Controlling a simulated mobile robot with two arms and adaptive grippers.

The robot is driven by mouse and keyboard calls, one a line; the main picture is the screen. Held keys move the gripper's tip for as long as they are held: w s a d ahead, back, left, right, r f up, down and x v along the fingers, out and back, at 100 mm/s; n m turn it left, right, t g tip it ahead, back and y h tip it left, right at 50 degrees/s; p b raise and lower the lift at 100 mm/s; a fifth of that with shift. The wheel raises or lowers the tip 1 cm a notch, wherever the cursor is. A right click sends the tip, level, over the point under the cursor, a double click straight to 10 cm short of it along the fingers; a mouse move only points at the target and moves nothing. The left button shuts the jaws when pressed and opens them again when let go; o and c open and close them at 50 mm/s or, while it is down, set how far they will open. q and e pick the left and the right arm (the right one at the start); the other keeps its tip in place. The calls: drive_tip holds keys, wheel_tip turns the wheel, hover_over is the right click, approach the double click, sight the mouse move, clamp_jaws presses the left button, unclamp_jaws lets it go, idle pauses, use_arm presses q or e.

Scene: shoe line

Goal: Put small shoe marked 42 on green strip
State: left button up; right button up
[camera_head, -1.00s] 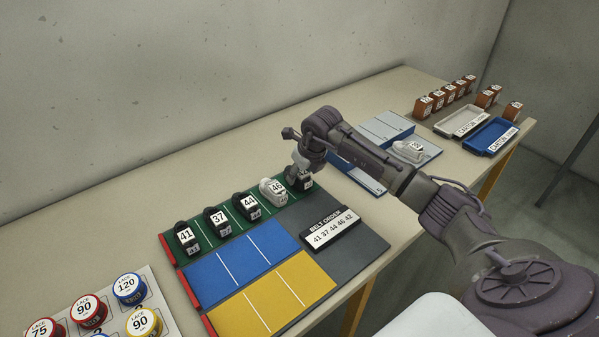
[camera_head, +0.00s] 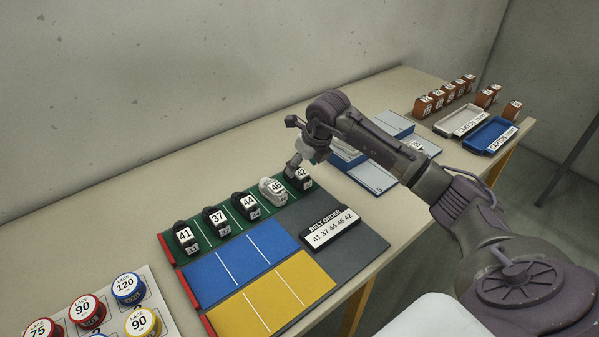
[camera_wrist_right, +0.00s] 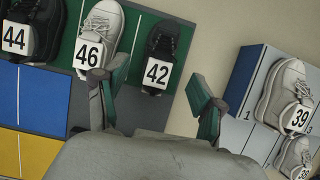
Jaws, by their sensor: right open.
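The small black shoe marked 42 (camera_head: 299,179) stands on the green strip (camera_head: 264,229), at its right end beside the white shoe marked 46 (camera_head: 272,190). In the right wrist view the shoe marked 42 (camera_wrist_right: 163,52) lies flat on the green strip with its label facing me. My right gripper (camera_head: 294,166) is just above and behind the shoe, apart from it. In the right wrist view its two fingers (camera_wrist_right: 158,90) are spread with nothing between them. My left gripper is in neither view.
Black shoes marked 41 (camera_head: 186,236), 37 (camera_head: 217,220) and 44 (camera_head: 246,205) fill the strip leftward. The belt order sign (camera_head: 330,229) lies in front. A blue-grey rack with the shoe marked 39 (camera_wrist_right: 297,117) is to the right. Lace tins (camera_head: 129,287) stand at front left.

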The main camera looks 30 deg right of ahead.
drive_tip(key=v, duration=0.7)
drive_tip(key=shift+r, duration=0.3)
drive_tip(key=shift+s, duration=0.15)
